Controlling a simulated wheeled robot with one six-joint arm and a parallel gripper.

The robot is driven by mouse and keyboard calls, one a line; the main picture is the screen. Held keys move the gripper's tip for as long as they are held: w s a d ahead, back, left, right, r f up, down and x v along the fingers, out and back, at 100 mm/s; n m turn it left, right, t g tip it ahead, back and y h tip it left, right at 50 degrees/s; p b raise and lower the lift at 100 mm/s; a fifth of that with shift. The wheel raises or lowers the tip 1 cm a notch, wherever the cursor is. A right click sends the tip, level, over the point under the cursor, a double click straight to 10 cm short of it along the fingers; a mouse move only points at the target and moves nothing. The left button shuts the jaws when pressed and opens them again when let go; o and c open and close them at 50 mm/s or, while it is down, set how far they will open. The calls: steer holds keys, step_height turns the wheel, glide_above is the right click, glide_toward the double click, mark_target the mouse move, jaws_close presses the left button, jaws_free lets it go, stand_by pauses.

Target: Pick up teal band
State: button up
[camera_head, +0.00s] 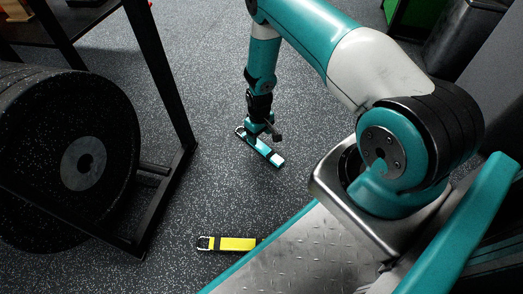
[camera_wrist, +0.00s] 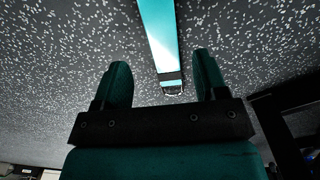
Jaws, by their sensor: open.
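The teal band (camera_head: 268,153) lies flat on the speckled floor, with a dark buckle at its left end and a pale patch near its right end. My gripper (camera_head: 263,131) is right over it, pointing down, and hides part of its middle. In the wrist view the band (camera_wrist: 158,35) runs from the top edge down to a dark buckle end, lying between the two fingers in the picture. My gripper (camera_wrist: 162,66) is open there, with a finger on each side and nothing held. I cannot tell how high the fingertips are above the floor.
A yellow band (camera_head: 238,243) with a black buckle lies on the floor at the bottom, near my base. A black rack (camera_head: 163,75) with weight plates (camera_head: 65,150) stands at the left. A dark bin (camera_head: 463,38) stands at the top right. Floor around the teal band is clear.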

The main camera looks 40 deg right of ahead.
mark_target(259, 144)
steer(key=f+b, duration=0.4)
steer(key=f, duration=0.1)
steer(key=shift+a, duration=0.2)
steer(key=shift+c, duration=0.2)
steer(key=c, duration=1)
